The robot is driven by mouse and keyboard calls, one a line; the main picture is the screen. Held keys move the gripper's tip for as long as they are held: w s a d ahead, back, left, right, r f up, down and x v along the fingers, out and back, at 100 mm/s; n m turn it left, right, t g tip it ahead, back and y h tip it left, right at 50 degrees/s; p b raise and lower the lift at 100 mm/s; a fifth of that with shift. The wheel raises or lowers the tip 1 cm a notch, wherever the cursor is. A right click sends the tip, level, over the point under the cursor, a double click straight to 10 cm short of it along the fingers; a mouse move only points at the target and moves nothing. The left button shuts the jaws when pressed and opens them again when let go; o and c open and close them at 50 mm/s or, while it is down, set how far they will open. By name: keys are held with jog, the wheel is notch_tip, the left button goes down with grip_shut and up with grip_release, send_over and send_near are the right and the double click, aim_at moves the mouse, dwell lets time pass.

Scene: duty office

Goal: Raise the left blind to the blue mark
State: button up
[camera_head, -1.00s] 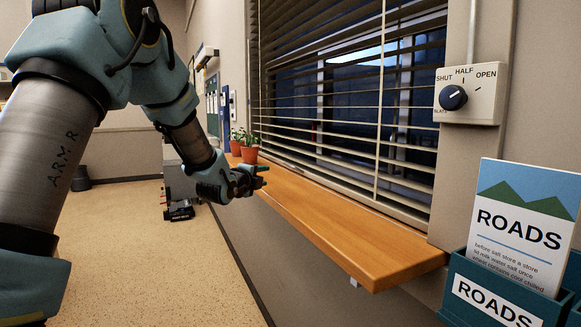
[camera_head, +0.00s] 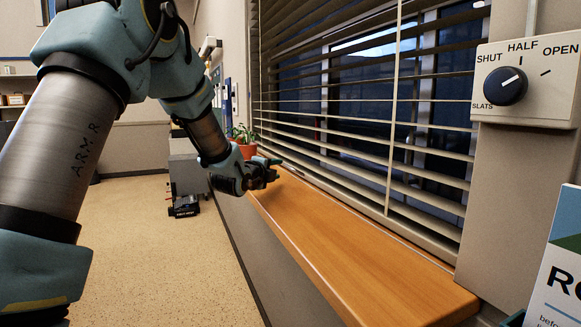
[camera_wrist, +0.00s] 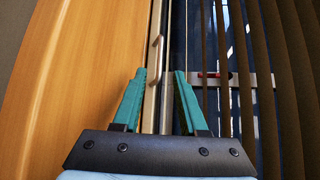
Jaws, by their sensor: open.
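A blind (camera_head: 350,115) with tilted slats hangs over the window on the right of the head view, partly see-through. Its lower slats come down close to the wooden sill (camera_head: 345,245). I cannot tell whether this is the left blind, and I see no clear blue mark. My gripper (camera_head: 275,175) is near the far part of the sill, in front of the lower slats. In the wrist view, its teal fingers (camera_wrist: 158,98) are apart, with nothing visibly held. Beyond them are the sill (camera_wrist: 65,70), a pale strip with a notched edge (camera_wrist: 156,50) and the slats (camera_wrist: 265,90).
A slat control knob (camera_head: 505,86) is on the wall at right, marked SHUT, HALF and OPEN. A potted plant (camera_head: 247,150) stands beyond my gripper. A leaflet (camera_head: 560,270) is at lower right. Floor (camera_head: 170,265) left of the sill is clear in front.

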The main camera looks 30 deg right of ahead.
aim_at(288, 166)
jog(key=p+x, duration=0.3)
jog(key=x, duration=0.7)
jog(key=shift+d, duration=0.1)
jog(key=shift+f, duration=0.1)
grip_shut()
dwell(1.1)
